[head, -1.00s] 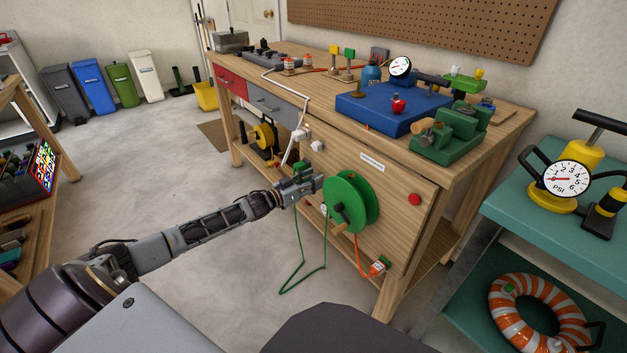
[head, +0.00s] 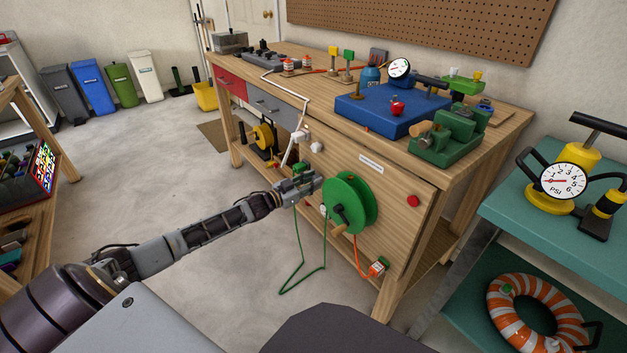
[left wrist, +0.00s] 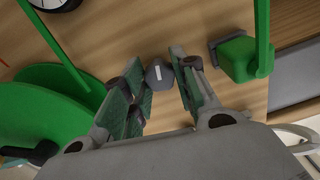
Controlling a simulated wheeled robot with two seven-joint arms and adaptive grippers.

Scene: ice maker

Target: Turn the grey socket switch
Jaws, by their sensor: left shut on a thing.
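The grey socket switch (left wrist: 159,74) is a small dark grey knob with a white mark on its face. It sits on the wooden front panel (head: 395,215) of the workbench. In the left wrist view it lies between the green-padded fingers of my left gripper (left wrist: 165,84), which is shut on it. In the head view my left gripper (head: 311,184) is at the panel, just left of the green reel (head: 358,205), and hides the switch. My right gripper is not in view.
A green block (left wrist: 238,58) with a green cable is close beside the fingers in the left wrist view. A red button (head: 413,201) is farther right.

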